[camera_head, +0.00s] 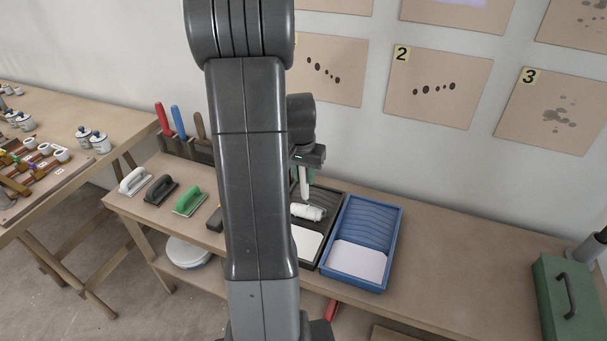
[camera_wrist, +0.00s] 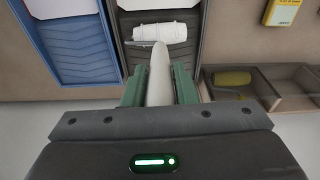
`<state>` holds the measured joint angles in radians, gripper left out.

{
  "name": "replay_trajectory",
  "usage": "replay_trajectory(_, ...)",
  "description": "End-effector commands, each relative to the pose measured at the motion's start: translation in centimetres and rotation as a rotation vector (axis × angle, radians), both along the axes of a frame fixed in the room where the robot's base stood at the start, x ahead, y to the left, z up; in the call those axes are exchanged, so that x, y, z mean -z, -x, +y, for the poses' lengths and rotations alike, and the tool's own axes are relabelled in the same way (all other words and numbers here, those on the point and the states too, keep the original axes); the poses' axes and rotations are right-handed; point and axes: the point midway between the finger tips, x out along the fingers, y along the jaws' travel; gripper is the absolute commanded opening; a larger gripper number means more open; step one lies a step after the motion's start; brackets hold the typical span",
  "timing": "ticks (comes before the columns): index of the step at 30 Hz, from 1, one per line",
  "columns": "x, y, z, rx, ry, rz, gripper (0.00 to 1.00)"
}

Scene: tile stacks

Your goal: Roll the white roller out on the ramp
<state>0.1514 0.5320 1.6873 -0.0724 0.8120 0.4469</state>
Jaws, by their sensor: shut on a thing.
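My gripper (camera_wrist: 159,88) is shut on the pale handle (camera_wrist: 159,68) of the white roller. The roller's white sleeve (camera_wrist: 160,33) lies crosswise over the black tray in the wrist view. In the head view the sleeve (camera_head: 308,212) shows just right of my arm, over the ribbed ramp of the black tray (camera_head: 330,203). The handle (camera_head: 304,184) stands nearly upright below my gripper. White paint (camera_head: 307,243) fills the tray's near end. I cannot tell whether the sleeve touches the ramp. My arm hides the tray's left part in the head view.
A blue tray (camera_head: 400,222) with white paint stands close on the right. Trowels with white, black and green handles (camera_head: 189,200) lie to the left. A wooden box (camera_wrist: 288,99) holds a yellow roller (camera_wrist: 233,78). A green toolbox (camera_head: 566,296) stands at the far right.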

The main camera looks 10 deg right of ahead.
Motion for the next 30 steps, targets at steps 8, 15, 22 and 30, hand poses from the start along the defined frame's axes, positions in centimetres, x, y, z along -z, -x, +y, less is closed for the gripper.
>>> replay_trajectory(8, -0.5, -1.7, -1.2, 0.001, 0.001, 0.000, 0.03)
replay_trajectory(15, -0.7, -2.9, -2.0, 0.000, 0.000, 0.000, 0.03)
replay_trajectory(22, -0.9, -3.8, -2.6, 0.001, 0.000, 0.000, 0.03)
replay_trajectory(30, -1.0, -5.7, -3.8, 0.001, -0.001, 0.001, 0.03)
